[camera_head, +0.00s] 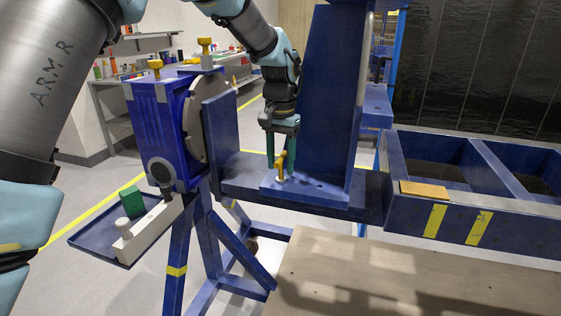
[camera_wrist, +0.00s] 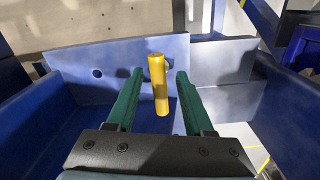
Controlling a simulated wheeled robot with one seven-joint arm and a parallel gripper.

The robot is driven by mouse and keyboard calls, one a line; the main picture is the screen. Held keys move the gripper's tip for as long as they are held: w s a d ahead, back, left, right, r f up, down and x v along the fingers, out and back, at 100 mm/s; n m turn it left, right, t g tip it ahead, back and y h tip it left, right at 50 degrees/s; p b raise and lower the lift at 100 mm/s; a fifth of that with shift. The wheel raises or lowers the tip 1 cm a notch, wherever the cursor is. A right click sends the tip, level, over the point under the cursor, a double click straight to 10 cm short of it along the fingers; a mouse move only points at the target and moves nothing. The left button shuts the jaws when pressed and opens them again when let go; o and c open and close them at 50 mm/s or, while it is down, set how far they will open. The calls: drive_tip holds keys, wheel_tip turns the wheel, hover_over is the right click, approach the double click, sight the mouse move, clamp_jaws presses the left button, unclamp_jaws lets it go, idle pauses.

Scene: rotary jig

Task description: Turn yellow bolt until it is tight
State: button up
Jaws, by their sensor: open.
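The yellow bolt (camera_head: 281,166) stands on the blue base plate (camera_head: 305,190) of the jig, at the foot of the upright blue panel. In the wrist view the bolt's yellow bar (camera_wrist: 158,84) lies between the two green fingers, with a gap on each side. My gripper (camera_head: 281,160) points down at the bolt and is open; its fingers (camera_wrist: 159,76) also show in the wrist view. In the head view the fingers partly hide the bolt's surroundings. How deep the bolt sits in its hole cannot be told.
A tray (camera_head: 85,238) holds a green block (camera_head: 131,201) and a pale bar. Blue bins (camera_head: 460,205) stand at right. A wooden table (camera_head: 400,280) is in front. Blue walls flank my gripper.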

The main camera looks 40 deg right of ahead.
drive_tip(key=shift+f, duration=0.45)
clamp_jaws()
idle(0.4)
